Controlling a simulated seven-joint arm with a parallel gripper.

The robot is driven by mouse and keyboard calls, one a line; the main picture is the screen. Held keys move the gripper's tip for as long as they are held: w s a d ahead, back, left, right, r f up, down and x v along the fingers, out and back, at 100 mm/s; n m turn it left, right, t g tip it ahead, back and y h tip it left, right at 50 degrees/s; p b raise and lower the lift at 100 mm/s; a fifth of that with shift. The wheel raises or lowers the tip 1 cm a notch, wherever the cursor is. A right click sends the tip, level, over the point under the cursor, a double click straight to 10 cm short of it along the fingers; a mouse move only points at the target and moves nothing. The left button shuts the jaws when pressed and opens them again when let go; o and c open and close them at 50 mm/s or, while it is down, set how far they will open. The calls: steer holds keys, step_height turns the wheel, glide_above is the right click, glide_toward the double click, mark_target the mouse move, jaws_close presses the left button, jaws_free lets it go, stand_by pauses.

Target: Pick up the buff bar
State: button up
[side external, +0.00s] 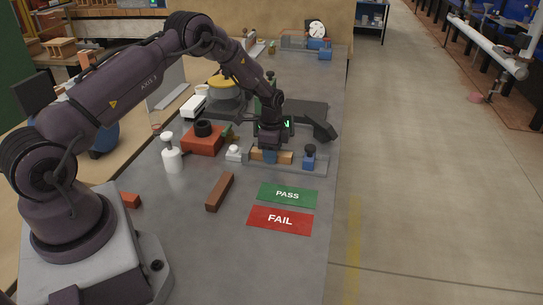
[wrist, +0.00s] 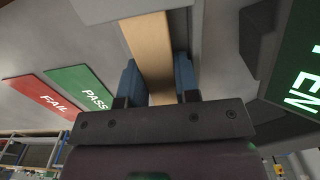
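The buff bar (wrist: 150,45) is a long tan block. In the wrist view it runs between the two blue fingers of my gripper (wrist: 160,80), and both fingers look flush against its sides. In the side view the bar (side external: 286,157) lies level in a grey fixture (side external: 318,168), with my gripper (side external: 270,157) pointing down over its left part. The gripper looks shut on the bar. The fingers hide part of the bar, and I see no clear gap beneath it.
Green PASS (side external: 287,195) and red FAIL (side external: 280,219) plates lie in front.

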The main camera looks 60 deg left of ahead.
jaws_close()
steer(key=shift+r, duration=0.15)
